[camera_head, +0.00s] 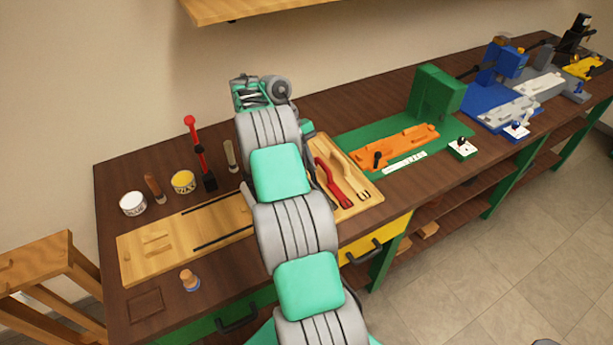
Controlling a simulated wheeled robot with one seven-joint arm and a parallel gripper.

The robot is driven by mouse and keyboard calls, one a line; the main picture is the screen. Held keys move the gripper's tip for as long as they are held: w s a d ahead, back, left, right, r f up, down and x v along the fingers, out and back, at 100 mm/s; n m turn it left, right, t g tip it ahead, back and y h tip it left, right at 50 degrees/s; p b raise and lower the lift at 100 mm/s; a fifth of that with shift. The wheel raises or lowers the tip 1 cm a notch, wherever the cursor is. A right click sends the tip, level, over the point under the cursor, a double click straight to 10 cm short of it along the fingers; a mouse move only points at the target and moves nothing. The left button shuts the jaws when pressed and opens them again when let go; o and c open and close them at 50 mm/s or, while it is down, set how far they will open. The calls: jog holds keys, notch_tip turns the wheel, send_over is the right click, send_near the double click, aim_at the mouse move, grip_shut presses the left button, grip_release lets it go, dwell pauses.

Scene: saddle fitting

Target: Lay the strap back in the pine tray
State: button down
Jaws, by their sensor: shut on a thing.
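My arm runs up the middle of the view, and its far end bends over the bench. My gripper's fingers are hidden behind my own arm links, so I cannot see what is between them. No strap can be made out for certain. A long pale wooden board or tray (138,268) lies on the left of the bench, with two thin dark strips (212,203) along it and small raised wooden blocks. A second pale wooden tray (364,204) lies right of my arm. It holds a red-handled tool (325,178) and a pale wooden piece; my arm covers its left part.
A white tin (132,203), a yellow tin (183,182) and a red-and-black upright tool (201,155) stand behind the left board. A small wooden-topped item (189,280) stands in front. A green station with an orange plate (390,150) is to the right. A shelf overhangs above.

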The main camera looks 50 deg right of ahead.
jog(key=shift+f+b, duration=0.8)
jog(key=shift+f, duration=0.8)
jog(key=shift+w, duration=0.1)
jog(key=shift+f, duration=0.2)
jog(key=c, duration=1.4)
grip_release()
jog(key=shift+r, duration=0.1)
